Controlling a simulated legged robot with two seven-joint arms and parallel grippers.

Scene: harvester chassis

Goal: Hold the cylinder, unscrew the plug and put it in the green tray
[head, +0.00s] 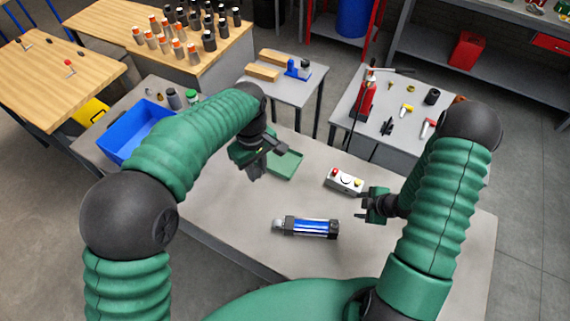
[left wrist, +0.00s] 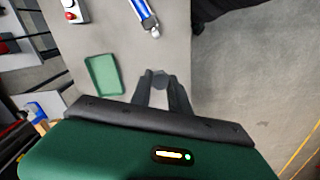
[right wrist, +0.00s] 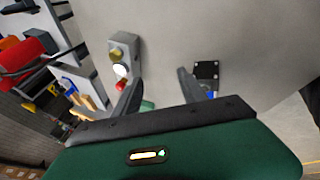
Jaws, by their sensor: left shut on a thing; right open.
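The cylinder (head: 315,227), with a blue body and dark end blocks, lies on the grey table. Its near end shows at the top of the left wrist view (left wrist: 142,12), and a dark end block shows in the right wrist view (right wrist: 206,72). My left gripper (head: 262,163) is raised beside the green tray (head: 286,165), left of and behind the cylinder. It is shut on a small grey hexagonal plug (left wrist: 160,80), seen between its fingers. The green tray also shows in the left wrist view (left wrist: 103,75). My right gripper (head: 372,206) is open and empty, right of the cylinder and apart from it.
A control box (head: 345,181) with red and yellow buttons stands behind my right gripper. A blue bin (head: 131,134) is at the table's left. The table front is clear.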

